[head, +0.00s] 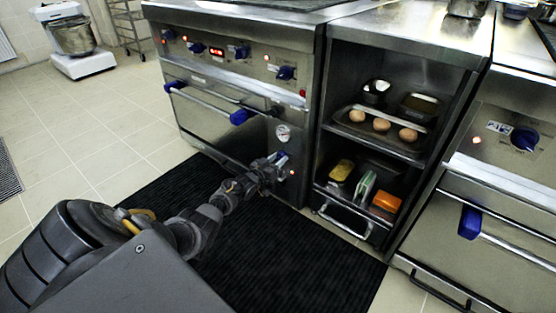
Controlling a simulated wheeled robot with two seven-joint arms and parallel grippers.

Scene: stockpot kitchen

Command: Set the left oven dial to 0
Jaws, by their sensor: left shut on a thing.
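The left oven (215,118) is a steel range with blue knobs along its top panel and a small red-lit display. On its lower right panel sits a round white gauge (283,134). My left gripper (277,161) reaches the panel just below this gauge and is shut on the left oven dial. The dial is mostly hidden behind the fingers, so its pointer and setting cannot be read. A small red light (292,172) glows beside the gripper. My right gripper is not in view.
An open cabinet right of the oven holds a tray (352,127) of eggs above and colored items, including an orange one (386,202), below. A second oven with a blue dial (524,138) stands at right. A black mat (290,265) covers the floor in front.

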